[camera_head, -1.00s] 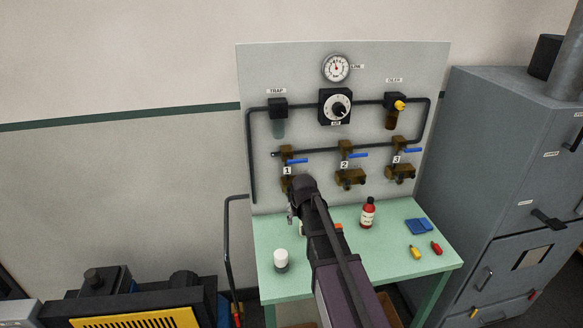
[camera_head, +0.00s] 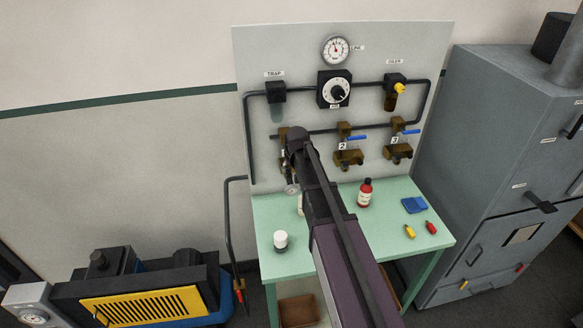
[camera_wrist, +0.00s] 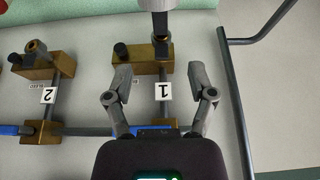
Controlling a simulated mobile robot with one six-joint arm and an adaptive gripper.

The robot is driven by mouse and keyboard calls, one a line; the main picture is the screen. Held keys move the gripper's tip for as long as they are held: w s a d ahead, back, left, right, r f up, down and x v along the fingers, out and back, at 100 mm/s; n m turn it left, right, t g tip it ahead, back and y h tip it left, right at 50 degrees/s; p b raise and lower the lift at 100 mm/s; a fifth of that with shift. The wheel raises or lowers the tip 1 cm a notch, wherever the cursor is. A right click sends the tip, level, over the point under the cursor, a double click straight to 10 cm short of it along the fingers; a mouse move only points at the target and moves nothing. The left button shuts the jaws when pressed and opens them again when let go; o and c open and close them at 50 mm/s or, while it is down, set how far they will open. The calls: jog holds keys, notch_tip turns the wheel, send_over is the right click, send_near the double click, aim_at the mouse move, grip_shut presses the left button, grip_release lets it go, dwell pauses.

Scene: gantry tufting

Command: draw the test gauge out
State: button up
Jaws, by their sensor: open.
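A small round test gauge (camera_head: 291,189) shows at station 1 of the wall panel, partly hidden by my arm in the head view. In the wrist view its pale body is cut off by the top edge, and its metal stem (camera_wrist: 160,25) meets the brass block (camera_wrist: 143,60) of station 1. My gripper (camera_wrist: 159,70) is open and empty. Its two fingers stand apart on either side of the label "1" and the pipe, short of the gauge body. In the head view my arm hides the fingers and most of station 1.
Brass outlets 2 (camera_head: 347,158) and 3 (camera_head: 398,150) with blue levers sit to the right. Below, the green bench (camera_head: 330,232) holds a red bottle (camera_head: 365,194), a white-topped jar (camera_head: 281,240), a blue cloth (camera_head: 414,205) and small yellow and red items. A dark pipe (camera_wrist: 235,90) runs beside station 1.

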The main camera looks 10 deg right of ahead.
aim_at(291, 189)
jog(key=shift+f, duration=0.15)
jog(key=b+x, duration=1.2)
jog(key=x, duration=0.1)
jog(key=shift+f+b, duration=0.2)
jog(key=shift+b, duration=0.1)
dwell(0.3)
grip_shut()
jog(key=c, duration=0.7)
grip_release()
grip_shut()
jog(key=shift+s, duration=1.65)
